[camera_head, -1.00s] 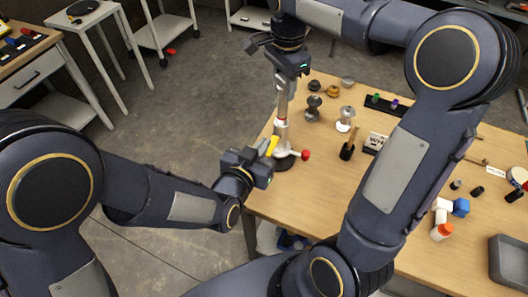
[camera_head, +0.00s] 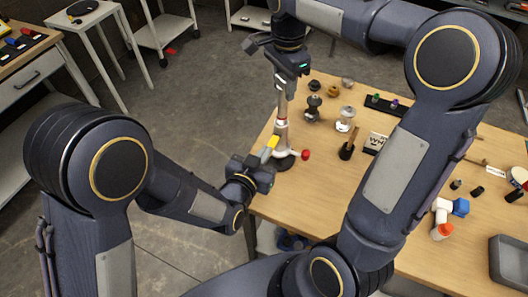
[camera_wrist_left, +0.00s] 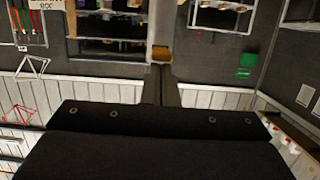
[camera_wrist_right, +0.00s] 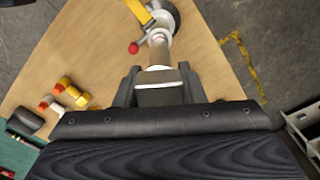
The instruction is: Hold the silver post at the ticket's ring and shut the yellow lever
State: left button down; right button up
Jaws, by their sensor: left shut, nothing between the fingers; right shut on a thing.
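The silver post (camera_head: 282,112) stands upright on a dark round base (camera_head: 285,161) near the table's left edge. My right gripper (camera_head: 290,82) is shut on its upper part; in the right wrist view the post (camera_wrist_right: 159,54) runs up from between the fingers (camera_wrist_right: 157,88), with pale bands there. The yellow lever (camera_head: 271,145) sits low on the post's left, and in the right wrist view (camera_wrist_right: 138,9) it is cut by the top edge. A red knob (camera_head: 305,154) is opposite. My left gripper (camera_head: 267,164) is shut and empty beside the lever; contact is unclear. The ticket is not recognisable.
Metal pieces (camera_head: 313,107), a dark brush-like item (camera_head: 347,151) and a lettered block (camera_head: 376,142) stand right of the post. A white, blue and orange fitting (camera_head: 442,214) and a grey tray (camera_head: 509,262) lie farther right. Floor is open left of the table.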

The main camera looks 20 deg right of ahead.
pick_arm(q)
jog(key=shift+f, duration=0.45)
jog(key=f, duration=0.4)
jog(key=w+d+f, duration=0.1)
jog(key=f, duration=0.1)
jog(key=shift+f, duration=0.35)
jog(key=v, duration=1.2)
